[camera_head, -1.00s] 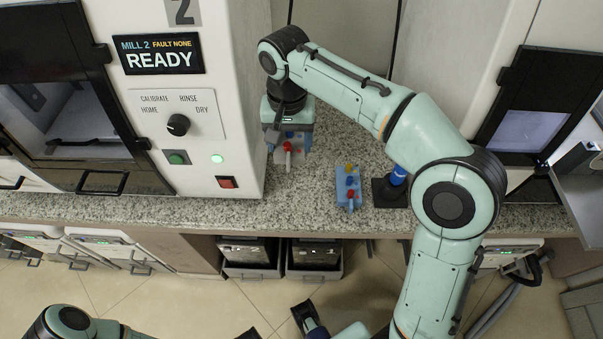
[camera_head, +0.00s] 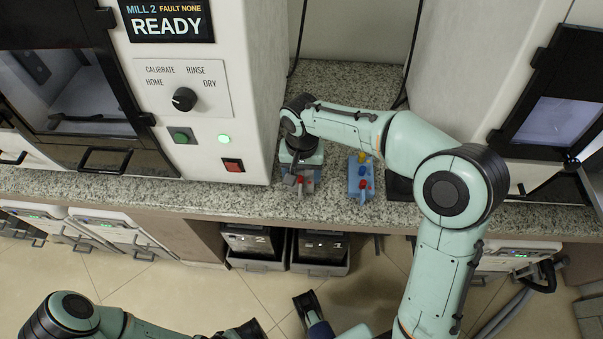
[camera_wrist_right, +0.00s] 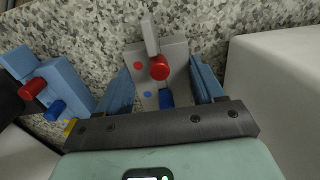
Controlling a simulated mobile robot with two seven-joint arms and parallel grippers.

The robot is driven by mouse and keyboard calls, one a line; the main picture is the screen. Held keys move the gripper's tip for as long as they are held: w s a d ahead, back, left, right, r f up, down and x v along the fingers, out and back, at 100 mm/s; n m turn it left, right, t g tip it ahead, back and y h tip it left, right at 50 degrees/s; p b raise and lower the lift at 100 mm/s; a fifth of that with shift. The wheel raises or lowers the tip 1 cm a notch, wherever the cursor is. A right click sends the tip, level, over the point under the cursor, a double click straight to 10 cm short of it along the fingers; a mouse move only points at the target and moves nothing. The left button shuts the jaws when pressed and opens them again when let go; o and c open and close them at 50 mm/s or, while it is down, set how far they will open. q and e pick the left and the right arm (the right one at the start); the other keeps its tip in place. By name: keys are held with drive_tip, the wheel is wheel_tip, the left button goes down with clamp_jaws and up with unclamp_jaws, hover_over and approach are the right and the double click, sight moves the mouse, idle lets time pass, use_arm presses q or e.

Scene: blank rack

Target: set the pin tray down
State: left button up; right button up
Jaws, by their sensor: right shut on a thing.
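A grey pin tray (camera_wrist_right: 178,55) with a red pin and a blue pin is between the blue fingers of my right gripper (camera_wrist_right: 165,88) in the right wrist view. The gripper is shut on it. In the head view the right gripper (camera_head: 301,176) points down at the counter's front part, beside the white mill, and largely hides the tray, whose red pin (camera_head: 309,184) shows. I cannot tell whether the tray touches the counter. Parts of my left arm show at the bottom of the head view; its jaw state is unclear.
A blue pin tray (camera_head: 352,178) with yellow, blue and red pins stands just right of the gripper; it also shows in the wrist view (camera_wrist_right: 66,85). The mill (camera_head: 245,90) walls the left side. Granite counter (camera_head: 345,85) behind is clear. Bins (camera_head: 320,252) sit below.

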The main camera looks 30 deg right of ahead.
drive_tip(key=shift+f, duration=0.25)
drive_tip(key=shift+f, duration=0.15)
drive_tip(key=o, duration=1.1)
wheel_tip(320, 180, up, 12)
drive_tip(key=p, duration=0.2)
drive_tip(key=shift+r+p, duration=0.25)
drive_tip(key=shift+p, duration=0.1)
